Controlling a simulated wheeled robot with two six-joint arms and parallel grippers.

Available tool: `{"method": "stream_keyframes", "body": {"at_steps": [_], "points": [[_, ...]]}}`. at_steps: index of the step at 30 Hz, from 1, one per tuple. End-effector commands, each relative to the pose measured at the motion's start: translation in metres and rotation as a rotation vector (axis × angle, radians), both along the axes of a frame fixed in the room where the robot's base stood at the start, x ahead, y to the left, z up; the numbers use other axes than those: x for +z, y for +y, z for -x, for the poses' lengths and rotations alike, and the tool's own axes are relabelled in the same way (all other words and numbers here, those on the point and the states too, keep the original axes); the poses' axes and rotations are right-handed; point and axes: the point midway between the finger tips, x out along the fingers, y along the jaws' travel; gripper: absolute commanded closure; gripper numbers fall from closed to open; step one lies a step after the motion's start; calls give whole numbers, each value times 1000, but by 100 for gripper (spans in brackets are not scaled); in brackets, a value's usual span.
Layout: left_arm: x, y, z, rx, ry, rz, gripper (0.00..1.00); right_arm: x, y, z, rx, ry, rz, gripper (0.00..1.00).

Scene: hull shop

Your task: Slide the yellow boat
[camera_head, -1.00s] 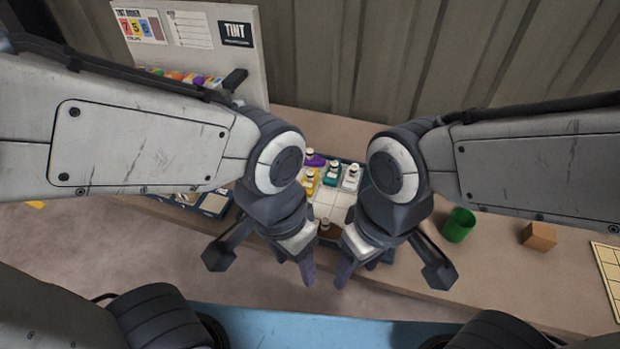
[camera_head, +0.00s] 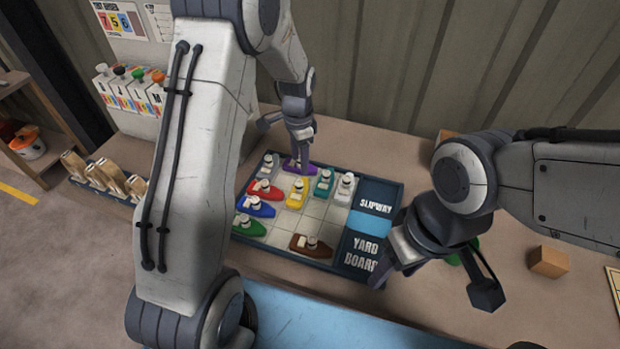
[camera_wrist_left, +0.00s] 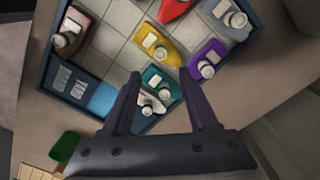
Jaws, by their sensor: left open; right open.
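The yellow boat (camera_head: 297,193) sits on the gridded yard board (camera_head: 394,200), between the red boat (camera_head: 265,190) and the teal boat (camera_head: 323,184). In the left wrist view the yellow boat (camera_wrist_left: 160,47) is just beyond the fingertips. My left gripper (camera_head: 301,155) is over the board's far edge by the purple boat (camera_head: 292,166). In its wrist view my left gripper (camera_wrist_left: 159,78) is open, its fingers on either side of the teal boat (camera_wrist_left: 155,78) and white boat (camera_wrist_left: 148,102). My right gripper (camera_head: 382,278) is open by the board's near right corner.
Blue (camera_head: 254,206), green (camera_head: 249,227), grey (camera_head: 267,163) and brown (camera_head: 311,246) boats also sit on the board. A green cup (camera_head: 455,259), partly hidden, and a wooden block (camera_head: 548,262) stand right of it. Empty cells lie around the board's middle.

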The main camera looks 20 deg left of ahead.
Motion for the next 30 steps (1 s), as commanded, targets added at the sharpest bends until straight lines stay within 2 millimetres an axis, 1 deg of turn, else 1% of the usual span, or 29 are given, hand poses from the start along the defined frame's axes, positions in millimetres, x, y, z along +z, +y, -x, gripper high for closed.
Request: {"method": "stream_keyframes", "body": {"at_steps": [2, 6, 12, 15, 18, 21, 29, 30], "points": [[-8, 4, 2, 5, 4, 1, 40, 2, 0, 0, 0, 0, 0, 40], [-32, 6, 4, 10, 6, 0, 40, 7, 0, 0, 0, 0, 0, 40], [-69, 7, 4, 11, 6, 0, 40, 13, 0, 0, 0, 0, 0, 40], [-84, 7, 4, 11, 5, 1, 40, 16, 0, 0, 0, 0, 0, 40], [-93, 6, 3, 11, 3, 0, 40, 17, 0, 0, 0, 0, 0, 40], [-98, 6, 3, 10, 1, 1, 40, 17, 0, 0, 0, 0, 0, 40], [-100, 5, 2, 9, 0, 0, 40, 17, 0, 0, 0, 0, 0, 40], [-100, 5, 2, 8, 0, 0, 48, 17, 0, 0, 0, 0, 0, 40]]}}
